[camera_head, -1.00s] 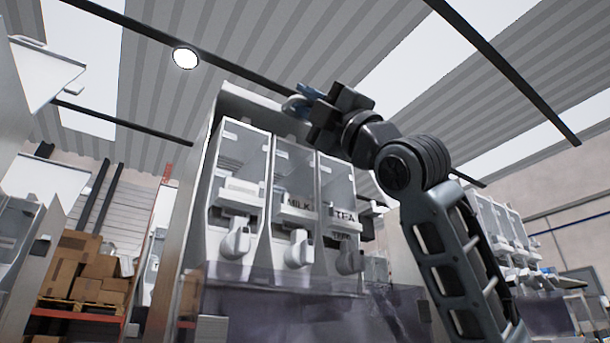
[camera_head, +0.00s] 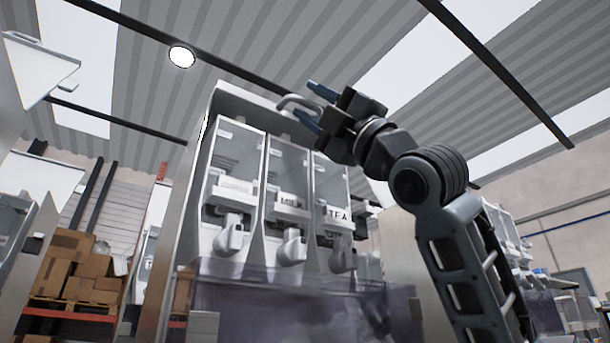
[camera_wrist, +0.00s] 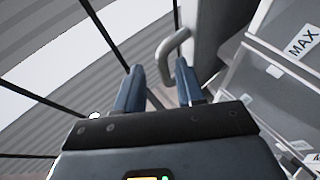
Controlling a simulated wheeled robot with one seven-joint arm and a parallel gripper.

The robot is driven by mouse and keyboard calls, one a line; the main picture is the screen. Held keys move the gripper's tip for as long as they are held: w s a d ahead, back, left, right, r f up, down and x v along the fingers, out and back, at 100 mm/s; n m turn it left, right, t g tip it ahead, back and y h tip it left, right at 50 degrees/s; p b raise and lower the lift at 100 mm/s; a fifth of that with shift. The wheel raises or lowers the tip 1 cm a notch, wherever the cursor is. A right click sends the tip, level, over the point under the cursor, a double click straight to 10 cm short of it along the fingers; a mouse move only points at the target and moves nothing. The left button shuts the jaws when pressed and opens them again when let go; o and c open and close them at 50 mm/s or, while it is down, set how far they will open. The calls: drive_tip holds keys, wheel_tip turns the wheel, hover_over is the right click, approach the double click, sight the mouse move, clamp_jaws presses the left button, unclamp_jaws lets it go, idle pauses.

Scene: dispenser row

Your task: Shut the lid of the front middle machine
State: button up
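The front middle machine (camera_head: 182,225) stands open ahead of me, with its clear canisters showing. Its pale lid (camera_head: 240,98) is raised at the top, above the canisters. In the wrist view the handle (camera_wrist: 172,58) shows between and just beyond the open fingers of my gripper (camera_wrist: 158,70). I cannot tell whether a finger touches it. Nothing is gripped.
The canisters bear labels such as MILK and TEA (camera_head: 338,213), with white spouts below. A translucent purple panel (camera_head: 270,305) covers the lower front. Another raised lid (camera_head: 38,70) is at the left. Boxes (camera_head: 75,265) stand on a rack behind. More dispensers are at the right.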

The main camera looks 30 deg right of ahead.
drive_tip(key=v, duration=0.5)
idle(0.5)
